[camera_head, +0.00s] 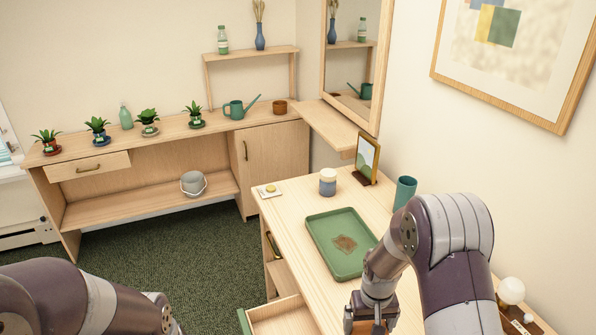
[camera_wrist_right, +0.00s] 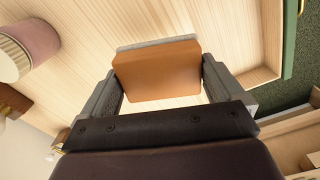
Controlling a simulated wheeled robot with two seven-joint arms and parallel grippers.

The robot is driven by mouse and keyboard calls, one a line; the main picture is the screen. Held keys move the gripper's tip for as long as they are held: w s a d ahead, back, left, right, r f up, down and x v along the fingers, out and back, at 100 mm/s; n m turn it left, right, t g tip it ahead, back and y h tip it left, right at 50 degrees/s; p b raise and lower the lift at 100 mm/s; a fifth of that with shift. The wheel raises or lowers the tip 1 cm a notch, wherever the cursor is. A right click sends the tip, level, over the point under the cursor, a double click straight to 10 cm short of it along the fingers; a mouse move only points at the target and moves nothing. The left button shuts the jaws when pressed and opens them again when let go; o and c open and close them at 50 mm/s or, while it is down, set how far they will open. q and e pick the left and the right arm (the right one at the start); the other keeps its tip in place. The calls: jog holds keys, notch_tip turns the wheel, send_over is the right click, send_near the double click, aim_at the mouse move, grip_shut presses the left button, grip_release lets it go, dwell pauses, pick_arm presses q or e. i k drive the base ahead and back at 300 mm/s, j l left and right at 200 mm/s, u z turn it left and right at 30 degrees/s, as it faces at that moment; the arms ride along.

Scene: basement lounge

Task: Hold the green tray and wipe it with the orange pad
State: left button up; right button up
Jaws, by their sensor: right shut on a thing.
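The green tray (camera_head: 322,245) lies flat on the light wood desk, with a brown smudge (camera_head: 344,243) on its inner floor. My right gripper (camera_head: 371,326) is near the front of the desk, close to the tray's near side and apart from it. In the right wrist view it is shut on the orange pad (camera_wrist_right: 158,72), which sits between its two fingers and has a grey edge at its far side. In the head view the pad is mostly hidden. My left arm shows at the bottom left, with its gripper outside the picture.
On the desk (camera_head: 290,215) stand a jar (camera_head: 327,182), a picture frame (camera_head: 367,158), a teal cup (camera_head: 405,192) and a small lamp (camera_head: 511,291). A drawer (camera_head: 285,318) is open at the desk's front left. A shelf unit with plants stands behind, across green carpet.

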aim_at(341, 237)
jog(key=z, duration=1)
jog(key=i+j+z, duration=0.25)
jog(key=j+z, duration=0.5)
jog(key=j, duration=0.2)
jog(key=i+j, duration=0.1)
jog(key=j, duration=0.35)
jog(key=i+j, duration=0.1)
jog(key=j, duration=0.4)
jog(key=i+j, duration=0.15)
jog(key=j, duration=0.3)
jog(key=i+j, duration=0.1)
jog(key=j, duration=0.35)
